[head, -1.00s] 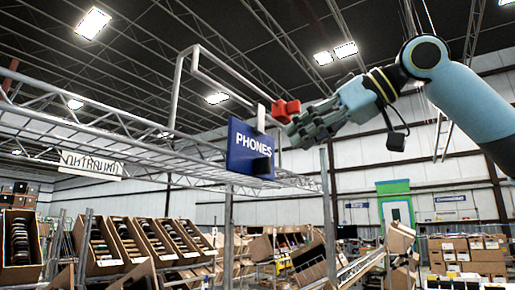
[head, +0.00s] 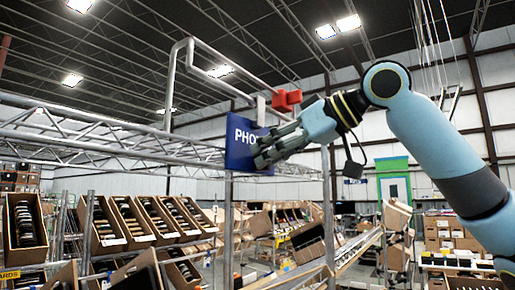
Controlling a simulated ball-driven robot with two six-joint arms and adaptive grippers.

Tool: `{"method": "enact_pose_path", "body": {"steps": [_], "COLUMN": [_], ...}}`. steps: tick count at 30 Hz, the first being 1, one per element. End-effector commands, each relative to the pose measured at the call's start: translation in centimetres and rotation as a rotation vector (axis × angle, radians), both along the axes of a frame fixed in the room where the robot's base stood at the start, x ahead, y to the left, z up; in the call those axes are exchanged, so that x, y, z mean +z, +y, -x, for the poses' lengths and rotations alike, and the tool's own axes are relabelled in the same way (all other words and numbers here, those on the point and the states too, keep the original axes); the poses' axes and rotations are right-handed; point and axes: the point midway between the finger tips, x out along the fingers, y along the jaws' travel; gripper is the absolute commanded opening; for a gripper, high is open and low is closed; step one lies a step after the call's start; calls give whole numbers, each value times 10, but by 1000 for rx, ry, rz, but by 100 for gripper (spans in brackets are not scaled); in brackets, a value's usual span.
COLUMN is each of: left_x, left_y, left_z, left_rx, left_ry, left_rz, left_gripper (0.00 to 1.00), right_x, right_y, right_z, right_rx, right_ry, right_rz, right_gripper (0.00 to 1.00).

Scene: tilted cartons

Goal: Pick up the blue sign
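The blue sign (head: 239,136) hangs upright from a metal bracket, with white letters of which "PHO" shows. My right gripper (head: 262,154) comes in from the right, and its dark fingers overlap the sign's right part, hiding the remaining letters. I cannot tell whether the fingers touch the sign or are only in front of it, nor whether they are open or shut. My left gripper is not in view.
A red clamp-like part (head: 287,100) sits on the bracket just above my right gripper. A grey pipe frame (head: 189,75) and a metal truss (head: 80,140) run left of the sign. Tilted cartons (head: 104,225) stand on racks below. A metal post (head: 329,210) stands below right.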

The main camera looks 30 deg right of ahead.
Motion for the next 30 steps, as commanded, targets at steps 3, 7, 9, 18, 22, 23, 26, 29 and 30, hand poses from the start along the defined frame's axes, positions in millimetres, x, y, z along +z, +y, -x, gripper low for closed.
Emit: {"method": "enact_pose_path", "body": {"steps": [3, 7, 9, 18, 22, 23, 26, 29, 30], "left_x": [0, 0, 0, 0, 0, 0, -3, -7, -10], "left_y": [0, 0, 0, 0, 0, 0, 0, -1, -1], "left_z": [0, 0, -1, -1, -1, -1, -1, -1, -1], "left_rx": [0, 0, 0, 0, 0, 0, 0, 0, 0], "left_ry": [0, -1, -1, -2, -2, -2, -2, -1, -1], "left_rz": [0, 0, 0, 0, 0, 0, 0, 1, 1], "left_gripper": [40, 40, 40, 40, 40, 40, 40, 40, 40], "right_x": [0, 0, 0, 1, 1, 2, 5, 12, 16], "right_y": [0, 0, 0, 0, 0, 0, -2, -5, -7], "right_z": [0, 0, 0, 0, 0, 1, 4, 11, 15], "right_rx": [0, 0, 0, 0, 0, 0, -1, -1, -2], "right_ry": [0, -1, -1, -2, -2, -2, -4, -6, -7], "right_rz": [0, 0, 0, -1, -1, 0, 1, 3, 4], "right_gripper": [21, 4, 0, 0, 0, 0, 0, 0, 0]}}
